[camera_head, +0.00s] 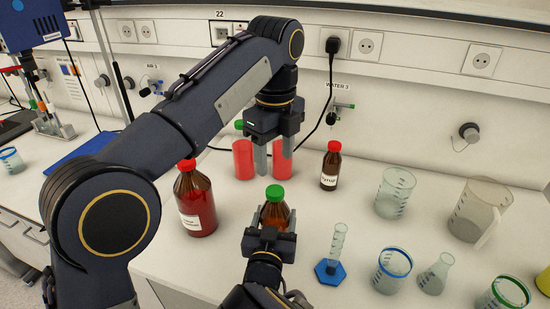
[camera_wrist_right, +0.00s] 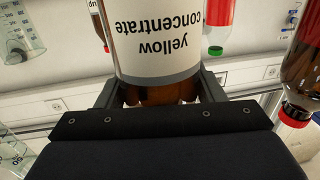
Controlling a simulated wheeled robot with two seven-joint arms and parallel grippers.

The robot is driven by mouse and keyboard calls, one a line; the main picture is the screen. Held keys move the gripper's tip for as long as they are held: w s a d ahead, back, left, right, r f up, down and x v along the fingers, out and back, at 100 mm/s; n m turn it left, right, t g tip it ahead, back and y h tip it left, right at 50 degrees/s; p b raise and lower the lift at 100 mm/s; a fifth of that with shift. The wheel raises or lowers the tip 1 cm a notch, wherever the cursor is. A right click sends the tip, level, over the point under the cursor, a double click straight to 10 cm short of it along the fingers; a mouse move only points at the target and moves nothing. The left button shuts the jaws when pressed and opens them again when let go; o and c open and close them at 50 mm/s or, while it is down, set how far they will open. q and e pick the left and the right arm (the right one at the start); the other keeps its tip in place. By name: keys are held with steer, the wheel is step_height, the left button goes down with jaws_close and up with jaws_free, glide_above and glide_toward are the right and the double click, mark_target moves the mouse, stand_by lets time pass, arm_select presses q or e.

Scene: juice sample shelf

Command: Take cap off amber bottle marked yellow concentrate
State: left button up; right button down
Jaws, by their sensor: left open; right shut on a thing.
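The amber bottle (camera_head: 274,215) with a green cap (camera_head: 276,193) stands upright on the bench. In the right wrist view its label (camera_wrist_right: 158,38) reads "yellow concentrate", upside down. My right gripper (camera_head: 270,236) is shut on the bottle's body, with a finger on each side in the right wrist view (camera_wrist_right: 158,92). My left gripper (camera_head: 269,163) is open, pointing down, with its fingertips just above and behind the green cap in the head view. I cannot tell the exact gap. The cap is on the bottle.
A red-capped bottle (camera_head: 195,205) stands to the left, and a small dark red-capped bottle (camera_head: 331,168) behind to the right. Red containers (camera_head: 243,160) stand behind my left gripper. Beakers (camera_head: 395,195), a graduated cylinder (camera_head: 335,245) and a flask (camera_head: 436,275) stand at the right.

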mark_target(275, 191)
arm_select(q)
steer(key=m, duration=0.6)
steer(key=shift+m, duration=1)
steer(key=shift+f, duration=0.15)
steer(key=shift+m, duration=0.3)
step_height(275, 191, down, 8)
steer(key=shift+r, duration=0.15)
